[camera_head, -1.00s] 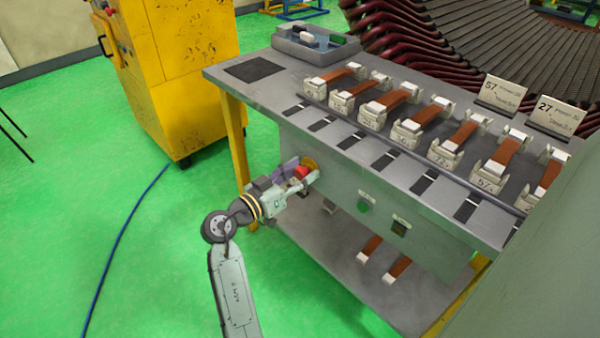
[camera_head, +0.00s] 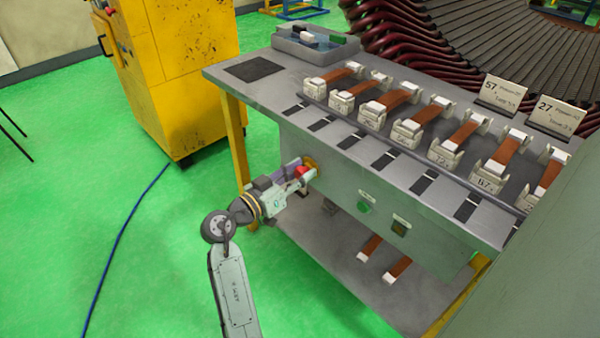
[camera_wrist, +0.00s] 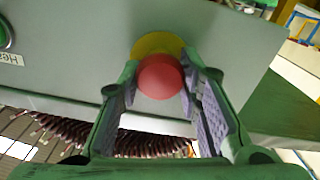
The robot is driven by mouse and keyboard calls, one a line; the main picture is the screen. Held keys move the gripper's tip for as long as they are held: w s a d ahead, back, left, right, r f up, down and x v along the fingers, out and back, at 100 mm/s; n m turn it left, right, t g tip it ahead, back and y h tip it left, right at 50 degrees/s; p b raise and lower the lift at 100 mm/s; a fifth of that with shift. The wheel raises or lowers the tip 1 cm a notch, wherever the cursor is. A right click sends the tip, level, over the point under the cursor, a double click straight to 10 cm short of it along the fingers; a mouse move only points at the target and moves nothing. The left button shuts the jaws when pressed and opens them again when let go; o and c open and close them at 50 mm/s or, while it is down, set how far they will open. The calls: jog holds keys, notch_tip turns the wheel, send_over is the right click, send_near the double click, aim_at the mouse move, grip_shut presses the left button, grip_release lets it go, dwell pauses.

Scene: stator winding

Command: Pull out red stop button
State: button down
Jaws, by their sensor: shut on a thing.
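The red stop button (camera_head: 301,170) sits on a yellow round base (camera_head: 311,162) on the front panel of the workbench. In the wrist view the red button (camera_wrist: 159,77) shows between the two fingers, with the yellow base (camera_wrist: 158,44) behind it. My gripper (camera_head: 300,175) is at the panel with one finger on each side of the button. The jaws (camera_wrist: 160,90) are shut on the button. The far sides of the button, where the fingers touch it, are partly hidden.
The bench top (camera_head: 225,77) overhangs above my gripper and carries several brown coil pieces in holders. A yellow cabinet (camera_head: 185,70) stands at the left; green floor lies open in front.

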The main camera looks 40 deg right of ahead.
jog(key=shift+a+f+b, duration=0.25)
jog(key=shift+a+b, duration=0.05)
jog(key=shift+b, duration=0.35)
jog(key=shift+a+r+b, duration=0.1)
jog(key=shift+a+b, duration=0.05)
jog(key=shift+b, duration=0.15)
jog(key=shift+r, duration=0.1)
jog(key=c, duration=1.1)
grip_release()
jog(key=shift+a, duration=0.1)
jog(key=a, duration=0.8)
jog(key=s+a, duration=0.1)
jog(key=a, duration=0.3)
